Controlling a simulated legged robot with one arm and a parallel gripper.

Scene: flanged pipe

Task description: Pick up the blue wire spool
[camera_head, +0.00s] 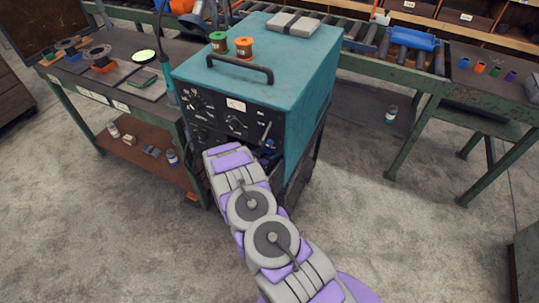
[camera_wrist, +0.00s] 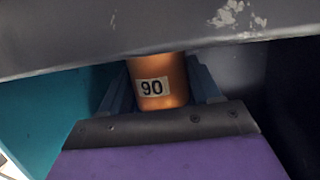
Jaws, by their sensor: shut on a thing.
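My gripper (camera_wrist: 160,95) has its two dark blue fingers on either side of an orange cylinder labelled "90" (camera_wrist: 152,88) and is shut on it. The cylinder's upper end is hidden behind a grey edge. In the head view my gripper (camera_head: 268,152) is at the lower front of the teal cabinet (camera_head: 262,72), partly hidden by my arm; the cylinder cannot be made out there. A small blue item (camera_head: 464,63), possibly the blue wire spool, stands on the right bench, far from my gripper. A green spool (camera_head: 218,42) and an orange spool (camera_head: 244,48) stand on the cabinet.
A workbench (camera_head: 125,70) with tools stands at left. Small orange, green and purple items stand beside the blue one.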

